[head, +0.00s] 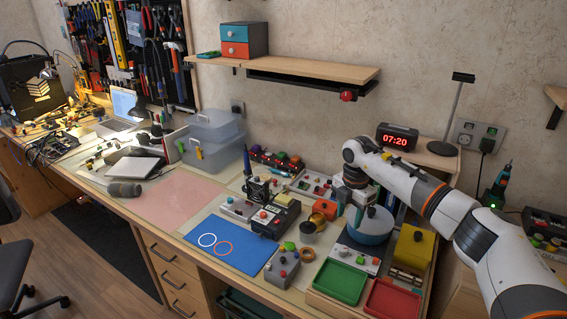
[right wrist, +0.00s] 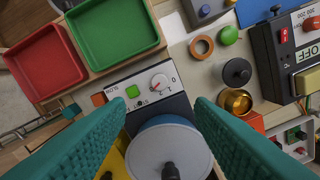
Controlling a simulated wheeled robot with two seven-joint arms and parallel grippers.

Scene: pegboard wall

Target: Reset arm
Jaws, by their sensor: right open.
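My right arm comes in from the right in the head view. Its gripper (head: 357,208) points down over the workbench, just above a blue round pot (head: 372,232) with a grey lid. In the right wrist view the two teal fingers of the gripper (right wrist: 160,108) stand wide apart with nothing held between them. The pot's lid (right wrist: 168,150) with its dark knob shows below and between the fingers; I cannot tell whether they touch it. My left gripper is not in view.
A green tray (head: 340,281) and red tray (head: 393,299) lie in front of the pot, a yellow block (head: 413,246) to its right. A control panel with a dial (right wrist: 148,90) adjoins it. A digital clock (head: 397,137) stands behind. The pink mat (head: 177,199) is clear.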

